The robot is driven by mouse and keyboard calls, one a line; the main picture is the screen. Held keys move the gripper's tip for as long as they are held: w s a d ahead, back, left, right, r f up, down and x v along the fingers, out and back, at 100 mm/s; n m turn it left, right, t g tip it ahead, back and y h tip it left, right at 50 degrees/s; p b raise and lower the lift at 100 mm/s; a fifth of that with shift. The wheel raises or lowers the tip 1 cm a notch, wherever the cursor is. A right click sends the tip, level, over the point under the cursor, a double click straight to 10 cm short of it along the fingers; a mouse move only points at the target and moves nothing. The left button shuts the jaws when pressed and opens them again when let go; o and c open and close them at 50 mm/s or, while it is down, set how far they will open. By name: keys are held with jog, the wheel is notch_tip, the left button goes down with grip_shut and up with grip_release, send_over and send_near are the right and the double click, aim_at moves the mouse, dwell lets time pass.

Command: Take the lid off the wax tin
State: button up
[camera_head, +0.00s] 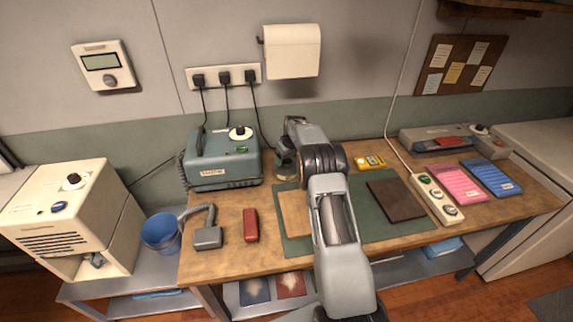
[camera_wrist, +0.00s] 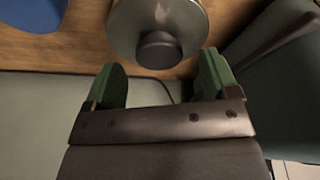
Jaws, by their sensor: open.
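The wax tin's round metal lid (camera_wrist: 128,20) with a dark round knob (camera_wrist: 159,50) is at the top middle of the wrist view. My gripper (camera_wrist: 160,78) is open, its two green fingers on either side of the knob's line and short of it in the picture. Nothing is between the fingers, and I cannot tell whether they touch the lid. The tin's side is hidden from the wrist view. In the head view the tin (camera_head: 286,171) is partly visible beside the teal machine, mostly hidden by my gripper and arm.
A teal machine (camera_head: 222,172) stands close to the left of my gripper. A red block (camera_head: 250,225) and a grey handset (camera_head: 208,238) lie nearer the front. A green mat (camera_head: 298,246) with a dark board (camera_head: 395,199) covers the middle of the wooden bench.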

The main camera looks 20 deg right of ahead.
jog(key=shift+x, duration=1.25)
jog(key=c, duration=1)
